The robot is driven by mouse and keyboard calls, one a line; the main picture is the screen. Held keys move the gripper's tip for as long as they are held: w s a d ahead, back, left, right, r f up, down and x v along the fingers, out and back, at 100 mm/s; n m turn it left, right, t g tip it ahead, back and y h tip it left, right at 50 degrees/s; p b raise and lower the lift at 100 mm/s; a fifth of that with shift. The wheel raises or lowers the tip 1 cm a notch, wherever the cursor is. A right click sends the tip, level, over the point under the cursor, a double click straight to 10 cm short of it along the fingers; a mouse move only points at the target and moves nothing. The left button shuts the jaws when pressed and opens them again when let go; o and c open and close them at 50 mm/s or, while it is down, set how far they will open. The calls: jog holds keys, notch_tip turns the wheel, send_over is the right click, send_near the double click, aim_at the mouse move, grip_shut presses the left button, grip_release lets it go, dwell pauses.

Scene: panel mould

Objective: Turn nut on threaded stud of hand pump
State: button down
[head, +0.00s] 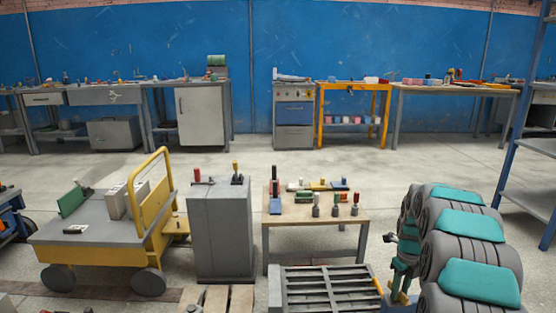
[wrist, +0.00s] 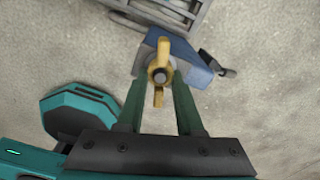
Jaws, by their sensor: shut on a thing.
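A brass-yellow wing nut (wrist: 158,98) sits on a threaded stud (wrist: 160,75), seen end-on in the wrist view. One wing points up in the picture and one points down. Behind it is the blue body of the hand pump (wrist: 192,68), with a dark fitting (wrist: 222,66) at its right. My gripper (wrist: 159,85) has its two green fingers on either side of the nut, and it is shut on it. In the head view a bit of blue and yellow shows below my arm at the lower right, too small to make out the nut.
A slatted grey pallet or rack (head: 328,290) lies left of my arm, and its slats also show in the wrist view (wrist: 172,12). Behind are a small wooden table (head: 300,218) with tools, a grey cabinet (head: 221,235) and a yellow trolley (head: 85,240). Open floor lies beyond.

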jog(key=shift+m, duration=1.4)
jog(key=m, duration=0.3)
jog(key=shift+a, duration=0.15)
jog(key=shift+c, duration=2.4)
grip_release()
notch_tip(320, 180, up, 8)
jog(key=shift+f, duration=0.1)
